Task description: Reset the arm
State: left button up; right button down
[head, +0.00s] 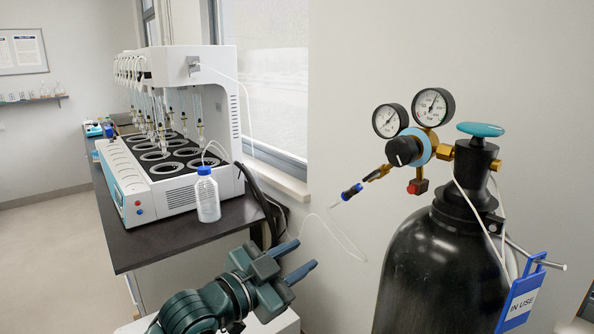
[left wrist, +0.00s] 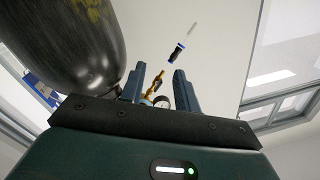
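My left gripper (head: 295,259) is in the lower middle of the head view, in front of the wall between the bench and the gas cylinder. Its two blue fingers are apart with nothing between them. The left wrist view also shows the open fingers (left wrist: 157,88), with the regulator and tube fitting beyond them. My left arm comes up from the bottom edge of the head view. My right gripper is not in view.
A black gas cylinder (head: 440,275) with a regulator (head: 407,151) and gauges stands at the right. A blue "IN USE" tag (head: 521,297) hangs on it. The multi distiller (head: 190,110) and a blue-capped bottle (head: 207,197) stand on the dark bench (head: 150,244). A thin tube (head: 343,238) loops near the wall.

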pick_arm(q)
jog(key=s+a+f+n+y, duration=0.2)
jog(key=s+a+f+n, duration=0.15)
jog(key=f, duration=0.55)
jog(key=s+a+f+n+y, duration=0.3)
jog(key=f+n, duration=0.1)
jog(key=f, duration=0.5)
jog(key=s+a+f+n+g+y, duration=0.1)
jog(key=s+a+f+n+y, duration=0.1)
jog(key=s+a+f, duration=0.2)
jog(key=s+a+f+n+g+y, duration=0.1)
jog(key=s+a+f, duration=0.3)
jog(key=s+f, duration=0.7)
jog(key=shift+s+n+y, duration=0.25)
jog(key=shift+n+y, duration=0.2)
jog(key=shift+y, duration=0.25)
jog(key=shift+a+f, duration=0.1)
